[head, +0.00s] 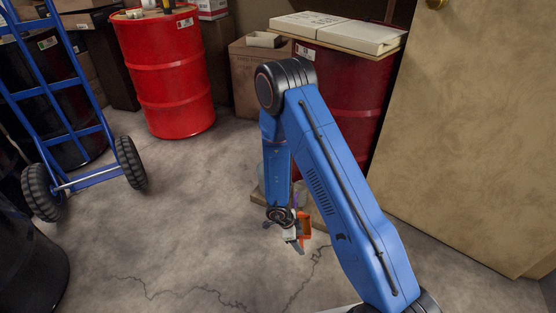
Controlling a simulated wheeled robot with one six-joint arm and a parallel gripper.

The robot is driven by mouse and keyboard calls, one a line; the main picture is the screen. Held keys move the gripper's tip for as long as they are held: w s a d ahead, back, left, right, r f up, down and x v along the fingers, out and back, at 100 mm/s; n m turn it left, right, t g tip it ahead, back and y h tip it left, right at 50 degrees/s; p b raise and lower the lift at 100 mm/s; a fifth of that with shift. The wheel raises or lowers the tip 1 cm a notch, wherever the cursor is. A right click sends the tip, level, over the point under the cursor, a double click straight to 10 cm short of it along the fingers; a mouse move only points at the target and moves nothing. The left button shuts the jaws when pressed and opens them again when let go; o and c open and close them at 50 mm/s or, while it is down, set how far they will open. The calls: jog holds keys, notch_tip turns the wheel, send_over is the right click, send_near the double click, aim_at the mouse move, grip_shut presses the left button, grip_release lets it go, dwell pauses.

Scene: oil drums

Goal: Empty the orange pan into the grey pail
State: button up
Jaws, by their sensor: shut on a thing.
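The orange pan (305,226) shows as a small orange piece beside my gripper (296,240), low over the floor in the middle of the head view. My gripper is shut on it. Most of the pan is hidden behind my blue arm, so its contents and tilt cannot be told. I cannot make out a grey pail; my arm covers much of the area around the gripper.
A red drum (168,80) stands at the back left. Another red drum (352,95), under a board with white binders (345,32), stands behind my arm. A blue hand truck (85,135) is at left, a tan door (480,130) at right. The floor at centre left is clear.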

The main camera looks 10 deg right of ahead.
jog(key=shift+w+d+r+n, duration=0.2)
jog(key=shift+w+r, duration=0.05)
jog(key=shift+r, duration=0.2)
jog(key=shift+w+d+r+n, duration=0.15)
jog(key=shift+w+r+n, duration=0.05)
jog(key=shift+r, duration=0.2)
jog(key=d+r+n+t, duration=0.1)
jog(key=d+r+n, duration=0.3)
jog(key=r, duration=0.5)
jog(key=d+r+n+t+y, duration=0.1)
jog(key=d+r+n+t, duration=0.1)
jog(key=d+r+n, duration=0.3)
jog(key=d+r+n+t+y, duration=0.1)
jog(key=d+r+n, duration=0.3)
jog(key=d+r, duration=0.4)
jog(key=shift+w+d+r+n+t, duration=0.2)
jog(key=shift+d+r+n+t, duration=0.15)
jog(key=shift+r, duration=2.6)
jog(key=shift+s+d+r, duration=0.1)
jog(key=shift+r, duration=0.15)
